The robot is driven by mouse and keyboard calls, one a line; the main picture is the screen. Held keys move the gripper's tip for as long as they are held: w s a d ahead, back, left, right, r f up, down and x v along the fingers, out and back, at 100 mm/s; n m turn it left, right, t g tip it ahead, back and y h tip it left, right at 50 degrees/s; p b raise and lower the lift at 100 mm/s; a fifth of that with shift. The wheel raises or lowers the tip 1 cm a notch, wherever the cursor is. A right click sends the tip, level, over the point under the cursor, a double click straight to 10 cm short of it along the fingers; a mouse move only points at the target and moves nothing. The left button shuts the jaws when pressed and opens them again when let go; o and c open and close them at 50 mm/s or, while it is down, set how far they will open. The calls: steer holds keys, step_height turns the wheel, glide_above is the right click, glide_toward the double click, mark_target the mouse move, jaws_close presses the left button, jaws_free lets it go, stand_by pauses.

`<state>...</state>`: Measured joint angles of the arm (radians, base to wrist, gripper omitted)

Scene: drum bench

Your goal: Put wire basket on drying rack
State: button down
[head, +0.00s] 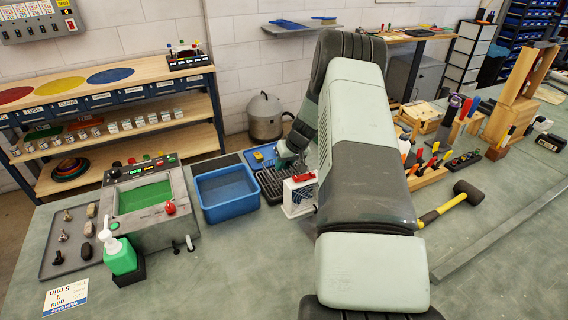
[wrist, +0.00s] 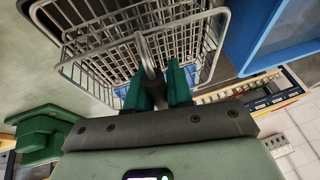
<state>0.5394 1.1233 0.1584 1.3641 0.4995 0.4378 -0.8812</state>
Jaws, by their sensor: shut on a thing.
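The wire basket (wrist: 105,48) is a grey metal mesh basket, close up in the upper middle of the wrist view. My gripper (wrist: 161,82) has green fingers, shut on the basket's metal handle, with the mesh beyond the fingertips. In the head view, my arm hides much of the area around the gripper (head: 286,158), which is just right of the blue tub. A dark gridded thing (head: 272,184) stands below it there; I cannot tell whether it is the basket or the drying rack. I cannot make out the drying rack for sure.
A blue tub (head: 225,192) stands left of the gripper and also shows at the wrist view's upper right (wrist: 273,36). A white box with a red top (head: 299,195) is close to the arm. A green-screened machine (head: 148,200) and green bottle (head: 120,258) stand farther left.

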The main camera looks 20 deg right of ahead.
steer(key=shift+f, duration=0.45)
steer(key=c, duration=1)
jaws_free()
steer(key=shift+r, duration=0.3)
steer(key=v, duration=1.2)
steer(key=shift+r, duration=0.35)
